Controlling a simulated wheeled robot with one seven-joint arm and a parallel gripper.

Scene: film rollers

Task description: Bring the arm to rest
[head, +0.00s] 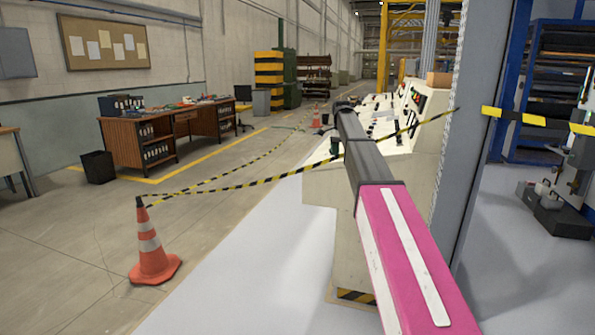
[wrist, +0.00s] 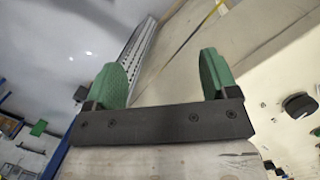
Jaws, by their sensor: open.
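My gripper (wrist: 160,68) shows in the wrist view with its two green fingers spread wide apart. Nothing is between them. The fingers stand out from a dark bar with screws. My arm (head: 420,265), pink with white stripes and then dark grey, reaches forward from the lower right of the head view towards the control desk. I cannot make out the gripper clearly in the head view.
A pale control desk (head: 397,160) with lit buttons stands ahead, beside a grey column (head: 458,130). Black-and-yellow tape (head: 270,178) runs from an orange cone (head: 151,250) at the left. A wooden desk (head: 165,142) stands farther back. The pale floor in front is clear.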

